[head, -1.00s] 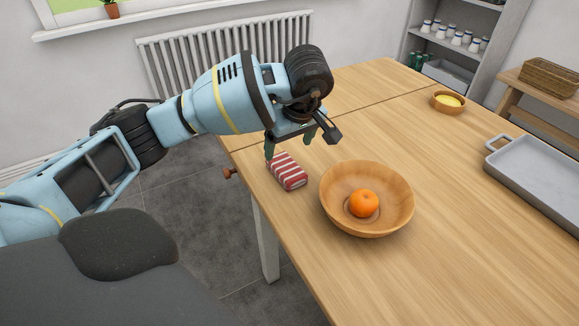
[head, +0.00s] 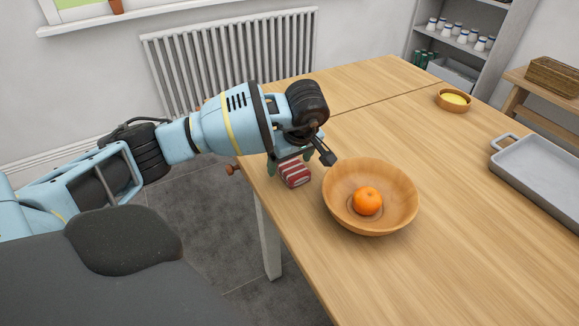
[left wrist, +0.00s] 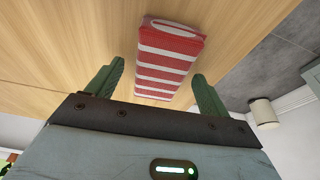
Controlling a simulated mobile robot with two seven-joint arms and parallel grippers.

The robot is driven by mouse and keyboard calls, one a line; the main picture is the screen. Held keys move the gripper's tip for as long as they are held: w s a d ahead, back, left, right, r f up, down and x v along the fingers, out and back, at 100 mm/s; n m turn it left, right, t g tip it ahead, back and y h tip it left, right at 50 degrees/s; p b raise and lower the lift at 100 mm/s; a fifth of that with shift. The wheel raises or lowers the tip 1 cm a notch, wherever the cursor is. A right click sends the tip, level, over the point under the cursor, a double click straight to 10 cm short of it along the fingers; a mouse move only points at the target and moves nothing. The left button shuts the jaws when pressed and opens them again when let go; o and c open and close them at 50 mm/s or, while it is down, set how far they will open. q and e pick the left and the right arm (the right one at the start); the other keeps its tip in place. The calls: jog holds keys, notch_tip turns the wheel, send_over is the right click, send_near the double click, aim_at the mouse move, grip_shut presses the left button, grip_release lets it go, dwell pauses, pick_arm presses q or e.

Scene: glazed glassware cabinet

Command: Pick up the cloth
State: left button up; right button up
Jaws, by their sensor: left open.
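The cloth (head: 295,174) is a folded red and white striped bundle on the wooden table near its left edge. It also shows in the left wrist view (left wrist: 170,60), ahead of and between the two green fingers. My left gripper (head: 292,165) is open over the cloth, with its fingers on either side of the near end. The wrist view shows the same open gripper (left wrist: 155,90). Part of the cloth is hidden behind the gripper in the head view. My right gripper is in neither view.
A wooden bowl (head: 343,205) with an orange (head: 367,201) stands just right of the cloth. A grey tray (head: 506,174) lies at the right, and a small bowl (head: 453,106) of something yellow stands farther back. The table (head: 450,250) is clear at the front right.

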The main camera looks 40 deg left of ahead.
aim_at(290, 163)
pick_arm(q)
jog(key=c, duration=1.1)
jog(key=shift+o, duration=0.2)
jog(key=shift+r, duration=0.2)
jog(key=shift+r, duration=0.55)
notch_tip(290, 163, up, 2)
jog(key=shift+r, duration=0.25)
jog(key=s+d+r, duration=0.1)
jog(key=s+d, duration=0.2)
jog(key=s, duration=1.2)
jog(key=shift+s, duration=0.35)
jog(key=shift+d, duration=0.1)
